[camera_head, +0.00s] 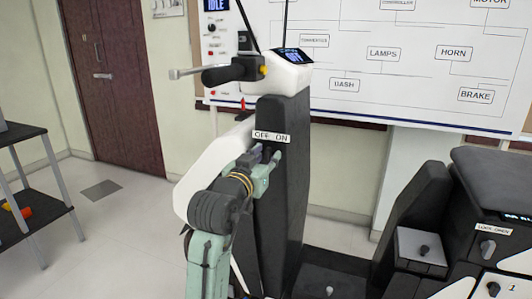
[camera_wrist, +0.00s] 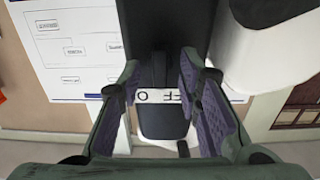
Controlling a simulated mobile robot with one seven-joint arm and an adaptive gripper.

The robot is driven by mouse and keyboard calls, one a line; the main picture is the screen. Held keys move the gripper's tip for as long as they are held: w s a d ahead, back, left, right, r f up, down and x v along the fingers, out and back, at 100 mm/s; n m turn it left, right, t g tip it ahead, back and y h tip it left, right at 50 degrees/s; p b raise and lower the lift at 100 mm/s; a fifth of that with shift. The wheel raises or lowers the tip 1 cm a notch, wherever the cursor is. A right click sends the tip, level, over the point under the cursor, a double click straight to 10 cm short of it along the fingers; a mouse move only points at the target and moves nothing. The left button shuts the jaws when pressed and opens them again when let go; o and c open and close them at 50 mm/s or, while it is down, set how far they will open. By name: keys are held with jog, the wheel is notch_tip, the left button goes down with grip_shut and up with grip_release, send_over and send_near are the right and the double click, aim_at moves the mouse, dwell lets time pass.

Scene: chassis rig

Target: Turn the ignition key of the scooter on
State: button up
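My gripper (camera_head: 269,155) is at the column just below this label. In the wrist view my gripper (camera_wrist: 158,68) is open, with its two purple-padded fingers on either side of the label (camera_wrist: 165,97), which appears upside down and partly covered. A dark upright piece (camera_wrist: 153,72) shows between the fingers; I cannot tell whether it is the ignition key. In the head view my fingers hide the key area.
The handlebar grip (camera_head: 226,74) and the lit display (camera_head: 293,57) are above my gripper. A white front panel (camera_head: 212,165) is left of the column. The dark seat (camera_head: 495,175) and a panel with knobs (camera_head: 487,247) are at right. A shelf (camera_head: 25,135) stands far left.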

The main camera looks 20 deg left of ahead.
jog(key=shift+w, duration=0.3)
jog(key=shift+c, duration=0.4)
grip_shut()
